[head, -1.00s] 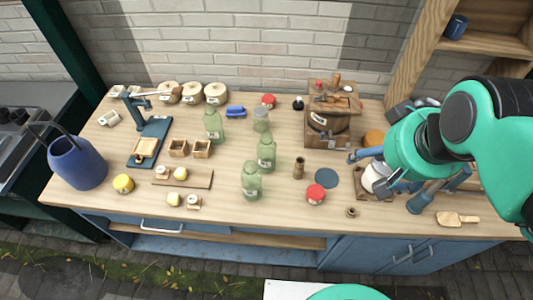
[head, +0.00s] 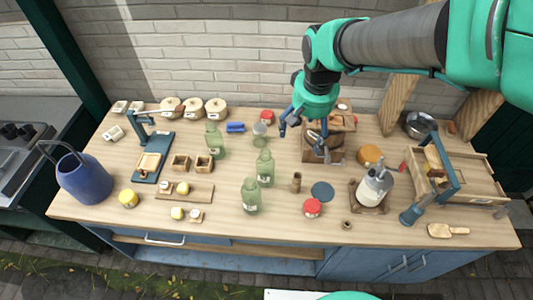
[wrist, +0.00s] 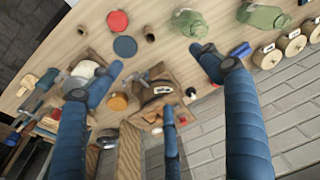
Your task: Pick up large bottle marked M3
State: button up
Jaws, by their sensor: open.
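Three green glass bottles stand on the wooden table in the head view: one at the back left (head: 214,139), one in the middle (head: 265,168) and one nearest the front (head: 250,196). They carry small pale labels, too small to read, so I cannot tell which is M3. Two green bottles also show at the top of the wrist view, one near the middle (wrist: 190,23) and one further right (wrist: 265,15). My gripper (head: 303,125) is open and empty, above the wooden churn box and to the right of the bottles. Its blue fingers are spread in the wrist view (wrist: 160,75).
The wooden churn box (head: 324,155) is below my gripper. A clear jar (head: 260,130) stands near the back bottle. A brick wall closes the back.

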jog(key=g+p, duration=0.2)
jog(key=p, duration=0.1)
send_over(265, 155)
jog(key=w, duration=0.1)
jog(key=shift+n+h, duration=0.3)
jog(key=shift+n, duration=0.1)
jog(key=f, duration=1)
jog(key=shift+w+a+f, duration=0.2)
jog(key=shift+f, duration=0.1)
jog(key=shift+f+b, duration=0.4)
jog(key=shift+f, duration=3.9)
jog(key=shift+d+f+b, duration=0.2)
jog(key=shift+f+b, duration=0.1)
jog(key=shift+f, duration=2.3)
jog(key=shift+c, duration=0.3)
